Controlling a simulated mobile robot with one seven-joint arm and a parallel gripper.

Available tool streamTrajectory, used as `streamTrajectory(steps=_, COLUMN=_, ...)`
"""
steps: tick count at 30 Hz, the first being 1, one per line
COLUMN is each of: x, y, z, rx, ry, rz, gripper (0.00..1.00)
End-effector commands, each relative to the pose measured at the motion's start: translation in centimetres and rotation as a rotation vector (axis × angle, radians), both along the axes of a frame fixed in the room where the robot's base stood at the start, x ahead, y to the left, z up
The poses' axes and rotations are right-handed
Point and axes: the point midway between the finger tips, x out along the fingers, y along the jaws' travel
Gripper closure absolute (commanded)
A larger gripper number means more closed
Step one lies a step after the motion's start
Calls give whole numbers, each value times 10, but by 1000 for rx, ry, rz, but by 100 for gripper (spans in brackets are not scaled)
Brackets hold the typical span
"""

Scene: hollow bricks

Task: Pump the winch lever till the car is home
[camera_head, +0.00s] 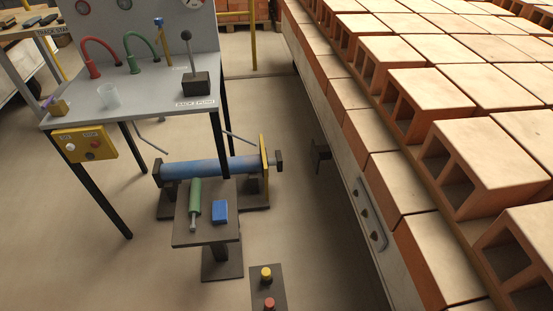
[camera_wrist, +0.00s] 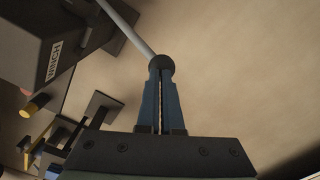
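In the wrist view a grey lever rod (camera_wrist: 125,28) runs down from the top edge to a dark round knob (camera_wrist: 161,65). A dark box labelled WINCH (camera_wrist: 42,45) stands left of the rod. My gripper (camera_wrist: 161,76) has its blue fingers close together, with only a thin slit between them. The knob is at the fingertips and looks wider than the slit; I cannot tell whether they touch. The car laden with hollow bricks (camera_head: 385,245) fills the right of the head view. My gripper and the winch do not show in the head view.
A grey bench (camera_head: 150,98) holds hoses, a cup and another lever (camera_head: 190,55). Before it are a blue cylinder (camera_head: 215,168), a small stand (camera_head: 228,238) and a floor plate with yellow and red buttons (camera_head: 260,288). Bare floor lies at lower left.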

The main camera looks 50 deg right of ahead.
Motion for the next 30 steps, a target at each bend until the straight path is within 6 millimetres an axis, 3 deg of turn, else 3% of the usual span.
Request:
streamTrajectory(steps=1, x=1, y=1, z=-10, rx=-3, ry=5, rz=0, gripper=100)
streamTrajectory(steps=7, x=2, y=5, z=-14, rx=-5, ry=8, rz=-1, gripper=100)
streamTrajectory(steps=15, x=11, y=18, z=-42, rx=-6, ry=12, rz=0, gripper=100)
streamTrajectory(steps=23, x=14, y=23, z=-50, rx=-8, ry=15, rz=-1, gripper=100)
streamTrajectory(steps=30, x=22, y=33, z=-76, rx=-8, ry=14, rz=0, gripper=100)
